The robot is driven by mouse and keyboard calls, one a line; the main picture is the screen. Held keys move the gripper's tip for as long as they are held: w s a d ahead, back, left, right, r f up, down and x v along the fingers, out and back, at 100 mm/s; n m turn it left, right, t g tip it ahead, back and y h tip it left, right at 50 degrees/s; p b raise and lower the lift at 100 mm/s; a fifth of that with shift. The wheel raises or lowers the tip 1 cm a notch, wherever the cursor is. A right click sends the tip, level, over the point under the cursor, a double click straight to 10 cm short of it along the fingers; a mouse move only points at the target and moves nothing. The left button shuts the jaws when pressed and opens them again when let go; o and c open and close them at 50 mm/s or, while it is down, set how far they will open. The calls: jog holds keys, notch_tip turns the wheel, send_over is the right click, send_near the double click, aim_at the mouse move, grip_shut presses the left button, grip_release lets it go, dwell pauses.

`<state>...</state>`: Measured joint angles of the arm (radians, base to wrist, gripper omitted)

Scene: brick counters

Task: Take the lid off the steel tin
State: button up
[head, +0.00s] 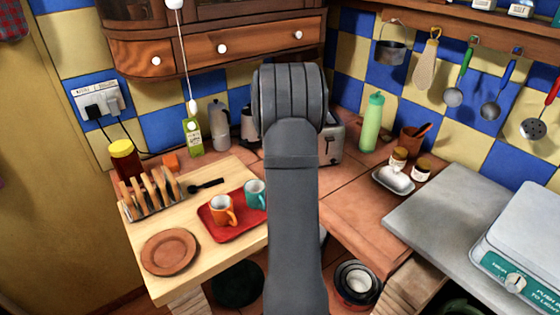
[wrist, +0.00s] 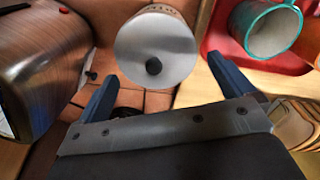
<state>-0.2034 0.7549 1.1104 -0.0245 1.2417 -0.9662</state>
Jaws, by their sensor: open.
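The steel tin's round lid (wrist: 180,40) shows from above at the top middle of the wrist view. It has a black knob (wrist: 153,66) near its lower part, and a strip of the tin's side (wrist: 172,10) shows past its upper edge. The lid sits on the tin. My gripper (wrist: 162,68) is open and empty, one blue finger on each side of the picture, with the knob in line between the fingertips. I cannot tell how high the fingers are above it. In the head view my arm hides the gripper and most or all of the tin.
A toaster (wrist: 48,65) stands left of the tin in the wrist view. To the right, a red tray (wrist: 216,30) holds a teal mug (wrist: 262,30) and an orange mug (head: 221,211). A toast rack (head: 152,193) and brown plate (head: 170,252) share the wooden board.

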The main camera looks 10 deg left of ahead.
notch_tip(320, 180, down, 2)
jog(key=shift+f, duration=0.25)
jog(key=shift+d+f, duration=0.1)
jog(key=c, duration=1.8)
